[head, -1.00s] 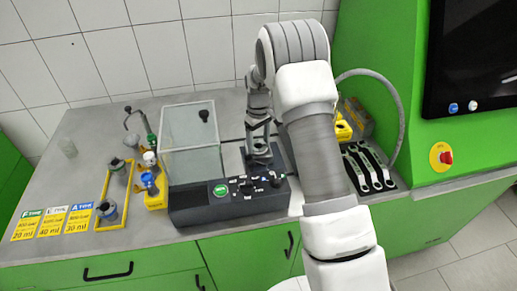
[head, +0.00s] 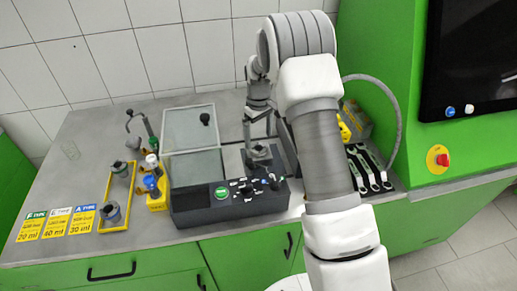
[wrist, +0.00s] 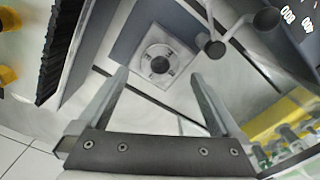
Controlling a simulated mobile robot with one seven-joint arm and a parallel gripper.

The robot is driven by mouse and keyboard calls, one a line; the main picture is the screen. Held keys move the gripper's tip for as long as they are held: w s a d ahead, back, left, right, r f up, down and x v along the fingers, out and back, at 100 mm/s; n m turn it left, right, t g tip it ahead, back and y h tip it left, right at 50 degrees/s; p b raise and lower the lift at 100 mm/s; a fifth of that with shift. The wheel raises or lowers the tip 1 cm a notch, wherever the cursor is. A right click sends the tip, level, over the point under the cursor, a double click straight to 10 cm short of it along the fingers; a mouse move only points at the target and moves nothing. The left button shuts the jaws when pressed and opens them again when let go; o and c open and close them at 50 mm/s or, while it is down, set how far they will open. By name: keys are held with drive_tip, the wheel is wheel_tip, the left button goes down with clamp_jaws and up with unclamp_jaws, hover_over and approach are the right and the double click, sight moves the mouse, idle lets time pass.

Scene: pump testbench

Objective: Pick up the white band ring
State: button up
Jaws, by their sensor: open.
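What looks like the white band ring (head: 151,158) is a small white ring-like piece at the yellow holder (head: 157,200), left of the clear-covered test unit. It is too small in the head view to tell its exact shape, and I cannot identify it in the wrist view. My gripper (head: 257,128) is over the right part of the test unit, to the right of the white piece and apart from it. In the wrist view my gripper (wrist: 160,88) is open, with nothing between its fingers. A square metal plate with a round opening (wrist: 158,64) lies beyond the fingertips.
A blue-topped piece (head: 150,181) stands close to the white one. The clear cover (head: 190,140) stands between them and my gripper. A yellow frame (head: 117,195) with dark-topped pieces and several yellow labels (head: 57,224) are further left. Open-end tools (head: 368,168) lie at right.

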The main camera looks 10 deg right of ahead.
drive_tip(key=shift+r+p, duration=0.3)
drive_tip(key=shift+r, duration=0.6)
wheel_tip(320, 180, up, 10)
drive_tip(key=m+b, duration=0.1)
drive_tip(key=b, duration=0.2)
drive_tip(key=p, duration=0.1)
hover_over(258, 144)
drive_tip(key=s, duration=0.2)
wheel_tip(258, 144, down, 11)
drive_tip(key=shift+w+a+f+p, duration=0.1)
drive_tip(key=shift+f+p, duration=0.3)
drive_tip(key=shift+f, duration=0.9)
drive_tip(key=shift+w+f+p, duration=0.1)
drive_tip(key=shift+f+p, duration=0.25)
drive_tip(key=shift+f, duration=0.95)
clamp_jaws()
